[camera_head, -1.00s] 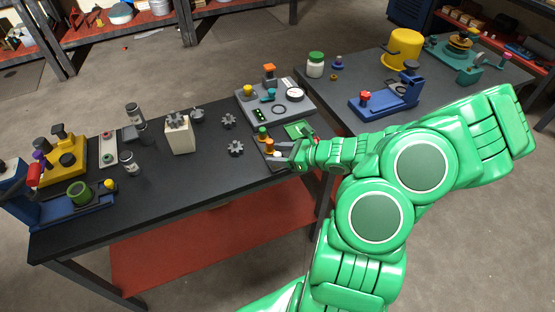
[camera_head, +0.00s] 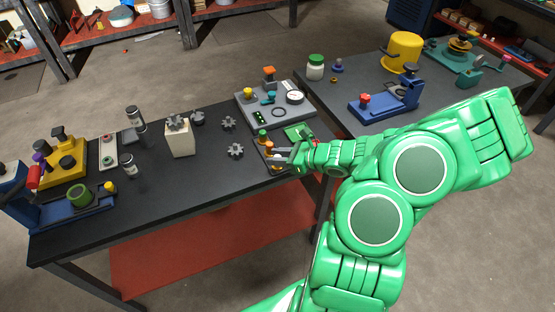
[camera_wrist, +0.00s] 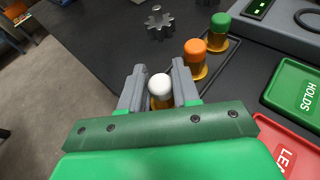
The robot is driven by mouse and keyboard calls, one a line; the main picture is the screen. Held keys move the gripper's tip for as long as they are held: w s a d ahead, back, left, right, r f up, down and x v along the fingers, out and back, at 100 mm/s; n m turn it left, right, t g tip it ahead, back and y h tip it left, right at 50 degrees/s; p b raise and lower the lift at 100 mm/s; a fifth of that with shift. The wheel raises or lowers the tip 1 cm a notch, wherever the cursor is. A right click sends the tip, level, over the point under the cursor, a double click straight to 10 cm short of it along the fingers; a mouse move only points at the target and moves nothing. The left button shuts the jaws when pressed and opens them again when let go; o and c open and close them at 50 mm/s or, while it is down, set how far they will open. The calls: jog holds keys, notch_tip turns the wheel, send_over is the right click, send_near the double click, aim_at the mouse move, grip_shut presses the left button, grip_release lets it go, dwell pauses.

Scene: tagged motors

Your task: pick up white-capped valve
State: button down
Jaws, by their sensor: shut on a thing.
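The white-capped valve (camera_wrist: 160,87) stands upright between my gripper's two grey fingers in the wrist view, its white cap on top and a brass body below. My gripper (camera_wrist: 158,84) is shut on it. In the head view my gripper (camera_head: 281,154) is at the right end of the dark table, and the white-capped valve is hard to make out there. An orange-capped valve (camera_wrist: 195,55) and a green-capped valve (camera_wrist: 220,28) stand in a row beyond it, apart from my fingers.
A green tray marked HOLDS (camera_wrist: 295,90) and a red tray (camera_wrist: 284,145) lie to the right. A grey gear (camera_wrist: 159,22) lies beyond the fingers. A grey panel with a gauge (camera_head: 275,104) stands behind. The middle of the dark table (camera_head: 205,170) is clear.

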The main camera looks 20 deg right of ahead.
aim_at(277, 156)
jog(key=shift+r, duration=0.15)
jog(key=shift+w+r, duration=0.1)
jog(key=shift+r, duration=4.75)
